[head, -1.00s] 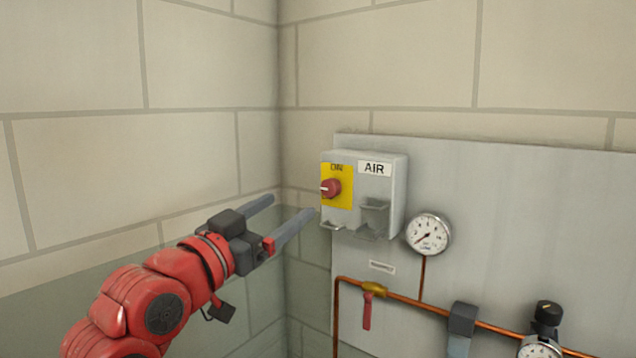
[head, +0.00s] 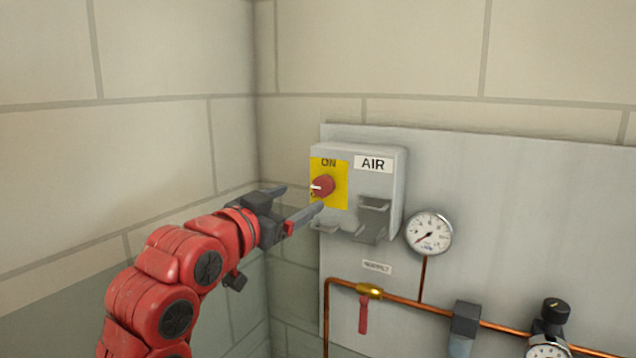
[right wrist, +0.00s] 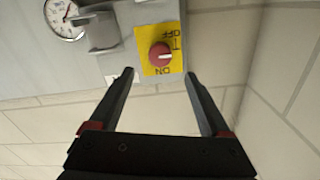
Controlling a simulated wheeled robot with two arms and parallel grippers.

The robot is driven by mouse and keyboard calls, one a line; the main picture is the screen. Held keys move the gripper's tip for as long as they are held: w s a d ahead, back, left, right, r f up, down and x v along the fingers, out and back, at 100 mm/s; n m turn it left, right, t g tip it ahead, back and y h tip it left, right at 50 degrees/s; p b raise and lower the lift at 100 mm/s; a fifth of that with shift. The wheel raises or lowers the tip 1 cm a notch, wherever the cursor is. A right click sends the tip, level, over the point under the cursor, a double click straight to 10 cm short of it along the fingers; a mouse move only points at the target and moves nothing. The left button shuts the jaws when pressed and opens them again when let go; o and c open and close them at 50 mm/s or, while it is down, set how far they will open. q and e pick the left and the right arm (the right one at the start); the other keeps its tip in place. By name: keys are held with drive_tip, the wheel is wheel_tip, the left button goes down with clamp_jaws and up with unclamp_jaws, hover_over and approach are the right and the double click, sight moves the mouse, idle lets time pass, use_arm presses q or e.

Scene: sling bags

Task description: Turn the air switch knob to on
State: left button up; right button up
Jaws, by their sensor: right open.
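The air switch is a grey box (head: 392,190) labelled AIR, with a yellow plate (head: 339,172) and a red round knob (head: 323,187) in the head view. The knob's white mark points left there, sideways rather than up at ON. In the right wrist view the picture is turned over; the knob (right wrist: 160,55) sits just beyond the fingertips, with ON below it and OFF above. My right gripper (head: 302,198) is open and empty, one finger on each side of the knob's line. It also shows in the right wrist view (right wrist: 159,75). My left gripper is out of view.
A bracket (head: 372,218) juts from the box beside the knob. A pressure gauge (head: 429,233), a copper pipe (head: 410,303) and a red-handled valve (head: 363,312) are on the grey panel. A block wall (head: 170,150) meets it at a corner, close left of my gripper.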

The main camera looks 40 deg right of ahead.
sight(320, 187)
drive_tip(key=p+x, duration=0.2)
drive_tip(key=x, duration=0.6)
drive_tip(key=shift+w+d, duration=0.1)
drive_tip(key=shift+d, duration=0.25)
